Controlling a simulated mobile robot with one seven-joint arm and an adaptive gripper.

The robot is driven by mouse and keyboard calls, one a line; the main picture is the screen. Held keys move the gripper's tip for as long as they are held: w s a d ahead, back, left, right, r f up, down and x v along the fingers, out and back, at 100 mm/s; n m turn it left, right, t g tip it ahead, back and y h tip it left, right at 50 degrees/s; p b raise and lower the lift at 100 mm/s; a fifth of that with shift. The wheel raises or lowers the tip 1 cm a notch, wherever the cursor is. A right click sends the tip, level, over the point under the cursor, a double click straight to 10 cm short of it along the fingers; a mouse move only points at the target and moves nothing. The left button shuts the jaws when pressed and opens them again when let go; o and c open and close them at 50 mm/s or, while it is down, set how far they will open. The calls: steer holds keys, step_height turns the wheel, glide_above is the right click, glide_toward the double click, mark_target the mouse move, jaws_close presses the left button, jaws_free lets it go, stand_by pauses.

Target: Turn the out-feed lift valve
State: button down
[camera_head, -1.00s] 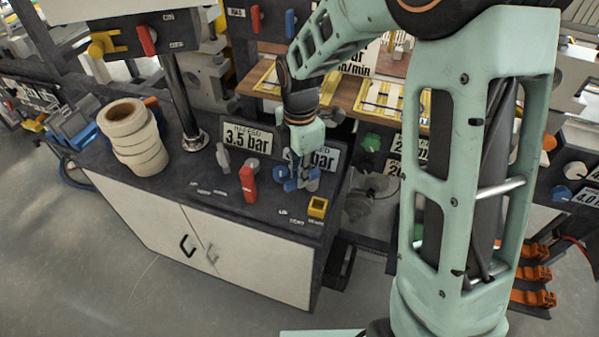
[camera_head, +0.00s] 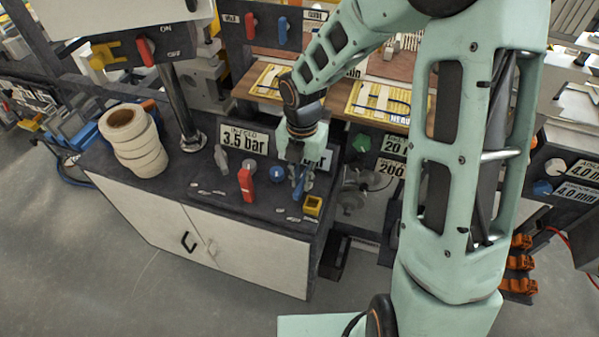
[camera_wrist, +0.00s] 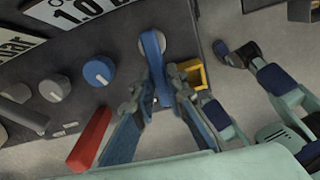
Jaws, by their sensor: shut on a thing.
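The blue lever (camera_wrist: 155,65) of a valve stands up from the dark console top, and I take it to be the out-feed lift valve. My gripper (camera_wrist: 160,95) is shut on this lever, with a finger on either side, in the wrist view. In the head view my gripper (camera_head: 298,180) points down at the right part of the console, and its fingers hide most of the lever. The lever's turn angle is hard to read there. The lettering near the lever is too small to read.
A round blue knob (camera_head: 277,174) and a red lever (camera_head: 246,184) stand left of my gripper. A yellow-framed box (camera_head: 313,205) sits close to its right. A 3.5 bar sign (camera_head: 245,140) stands behind. White rolls (camera_head: 133,140) are stacked on the console's left.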

steer(key=shift+n, duration=0.4)
steer(key=shift+d, duration=0.1)
steer(key=c, duration=1.9)
jaws_free()
steer(key=shift+c, duration=0.2)
step_height(320, 180, up, 12)
